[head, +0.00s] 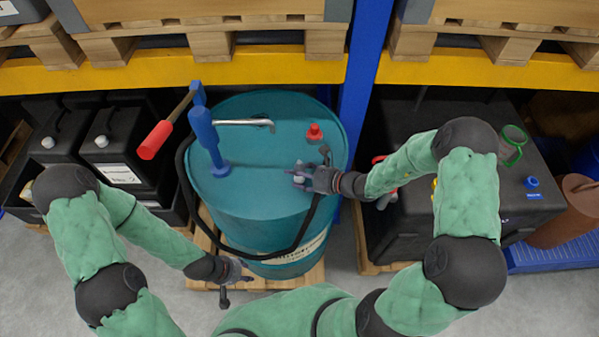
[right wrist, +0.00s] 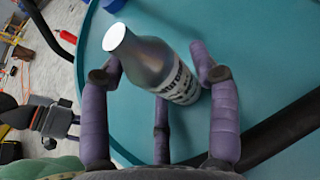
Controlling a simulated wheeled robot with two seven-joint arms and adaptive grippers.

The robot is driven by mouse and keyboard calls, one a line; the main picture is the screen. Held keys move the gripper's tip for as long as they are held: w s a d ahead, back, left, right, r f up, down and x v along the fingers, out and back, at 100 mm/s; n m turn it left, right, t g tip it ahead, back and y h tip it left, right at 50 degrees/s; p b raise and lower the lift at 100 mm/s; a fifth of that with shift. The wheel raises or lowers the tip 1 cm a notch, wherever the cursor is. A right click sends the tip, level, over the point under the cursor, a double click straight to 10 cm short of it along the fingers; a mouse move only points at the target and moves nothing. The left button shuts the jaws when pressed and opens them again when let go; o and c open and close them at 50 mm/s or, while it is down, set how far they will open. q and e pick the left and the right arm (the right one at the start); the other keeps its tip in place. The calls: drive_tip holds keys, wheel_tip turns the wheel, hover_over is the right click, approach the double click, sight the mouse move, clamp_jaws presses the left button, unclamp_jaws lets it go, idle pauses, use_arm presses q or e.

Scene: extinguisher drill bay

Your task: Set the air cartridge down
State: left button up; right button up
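The air cartridge (right wrist: 158,68) is a grey metal bottle with a white end and dark lettering, seen in the right wrist view. It lies between the purple fingers of my right gripper (right wrist: 160,75), which close on it from both sides. In the head view my right gripper (head: 304,176) is over the top of the teal drum (head: 255,195), and the cartridge is hard to make out there. I cannot tell whether the cartridge touches the drum. My left gripper (head: 236,284) is empty with its fingers spread, in front of the drum near the pallet.
The drum top also carries a blue pump (head: 206,135) with a red handle (head: 155,140), and a red cap (head: 314,132). A black hose (head: 190,205) hangs around the drum. A dark tank (head: 400,140) stands right, black canisters (head: 118,145) left, and a yellow shelf beam (head: 180,70) behind.

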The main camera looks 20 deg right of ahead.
drive_tip(key=c, duration=1.1)
drive_tip(key=shift+r, duration=0.1)
